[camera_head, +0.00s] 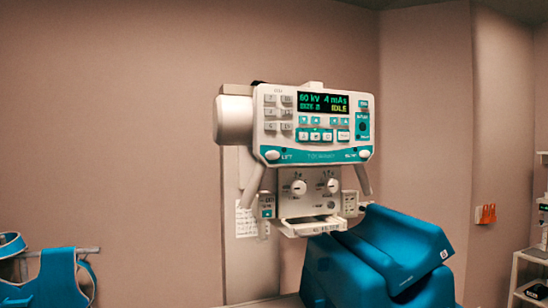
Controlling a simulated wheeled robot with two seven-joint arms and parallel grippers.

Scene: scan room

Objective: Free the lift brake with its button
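The scanner's control panel (316,127) is at the middle of the head view, on a white unit against the wall. A pale oval button (272,155) sits at its lower left corner beside the word LIFT. A similar oval button (364,154) is at the lower right corner; its label is too small to read surely. The display (323,102) is lit and reads 60 kV, 4 mAs and IDLE. Neither of my grippers is in view. I cannot tell from the panel whether the lift brake is on or free.
Two grey handles (254,182) slope down below the panel, with a knob box (308,190) between them. A blue padded piece (385,255) stands below right. A blue apron (48,280) hangs at lower left. A shelf (530,275) stands at the right edge.

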